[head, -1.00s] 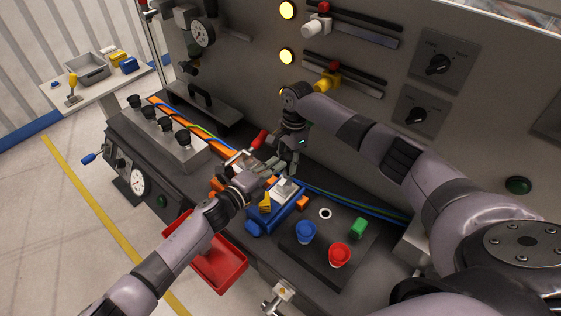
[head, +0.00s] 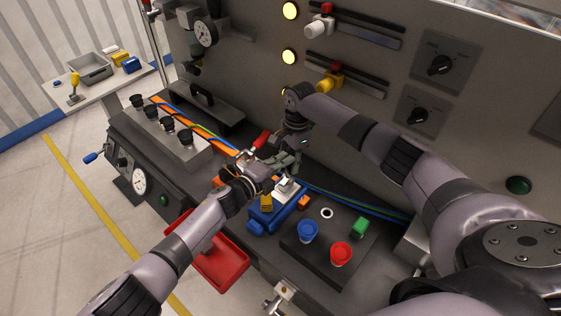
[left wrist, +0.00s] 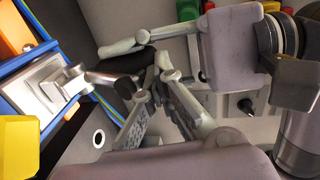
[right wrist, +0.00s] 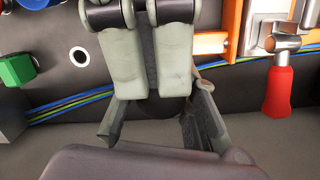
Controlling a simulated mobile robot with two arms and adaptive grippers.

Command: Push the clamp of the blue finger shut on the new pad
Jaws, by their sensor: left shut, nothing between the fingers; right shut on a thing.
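The blue finger (head: 274,213) lies on the bench in the head view, with a pale metal clamp (head: 285,187) on top. In the left wrist view, the clamp's lever (left wrist: 98,77) reaches right to a black grip (left wrist: 128,62). My right gripper (head: 286,163) points down and is shut on this black grip. My left gripper (head: 270,172) comes from the lower left, shut and empty, close against the right gripper. In the right wrist view, its two fingers (right wrist: 146,80) lie together over the grip, hiding most of it. I cannot tell the new pad from the pale clamp parts.
A red-handled clamp (head: 260,139) stands just behind my left gripper. A red tray (head: 222,262) hangs at the front edge.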

